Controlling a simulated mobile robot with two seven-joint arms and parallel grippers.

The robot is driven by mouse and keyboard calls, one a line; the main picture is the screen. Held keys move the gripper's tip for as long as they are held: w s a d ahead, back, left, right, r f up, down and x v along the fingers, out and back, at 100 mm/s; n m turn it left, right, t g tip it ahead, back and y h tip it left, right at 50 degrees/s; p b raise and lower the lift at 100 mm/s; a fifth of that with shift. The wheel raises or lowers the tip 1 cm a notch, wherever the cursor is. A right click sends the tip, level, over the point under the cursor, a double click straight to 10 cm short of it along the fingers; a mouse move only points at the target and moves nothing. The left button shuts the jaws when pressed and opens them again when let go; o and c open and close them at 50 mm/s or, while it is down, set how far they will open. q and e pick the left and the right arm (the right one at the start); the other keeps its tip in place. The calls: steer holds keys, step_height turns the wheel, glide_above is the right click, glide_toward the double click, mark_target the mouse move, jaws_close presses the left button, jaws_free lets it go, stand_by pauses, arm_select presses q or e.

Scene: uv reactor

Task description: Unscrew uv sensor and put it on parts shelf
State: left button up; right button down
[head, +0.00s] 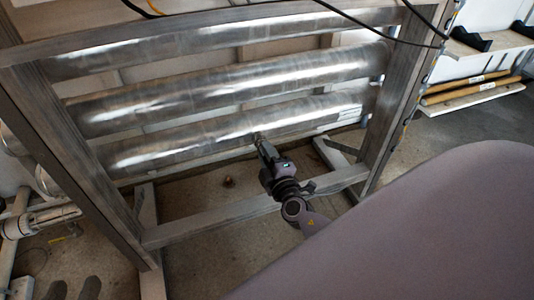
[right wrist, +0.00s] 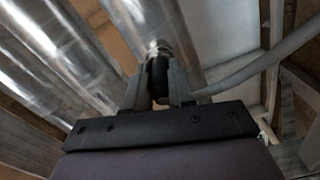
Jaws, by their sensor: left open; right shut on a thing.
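The uv sensor (right wrist: 157,76) is a small dark cylinder with a metal collar, at the underside of a shiny steel tube (right wrist: 125,25) in the right wrist view. My right gripper (right wrist: 158,90) is shut on it, one finger on each side. In the head view my right gripper (head: 258,141) reaches up to the lowest steel tube (head: 190,138), and the sensor is too small to make out there. My left gripper (head: 74,290) shows only as two dark fingertips at the bottom left edge, apart and empty. A shelf (head: 475,98) at the upper right may be the parts shelf.
A grey metal frame (head: 375,120) surrounds the stacked tubes, with a lower crossbar (head: 215,222) under my right arm. Long yellowish rods (head: 470,88) lie on the shelf. A grey cable (right wrist: 260,62) runs close to the right gripper. Black cables hang at the top.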

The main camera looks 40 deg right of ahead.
steer(key=n, duration=0.4)
steer(key=shift+n+p, duration=0.3)
steer(key=shift+p, duration=0.05)
steer(key=n+p, duration=0.1)
steer(key=n, duration=0.1)
steer(key=shift+r+n, duration=0.15)
steer(key=shift+n, duration=1.45)
steer(key=shift+p, duration=0.3)
steer(key=n+p, duration=0.1)
steer(key=n, duration=0.1)
steer(key=shift+n, duration=1.6)
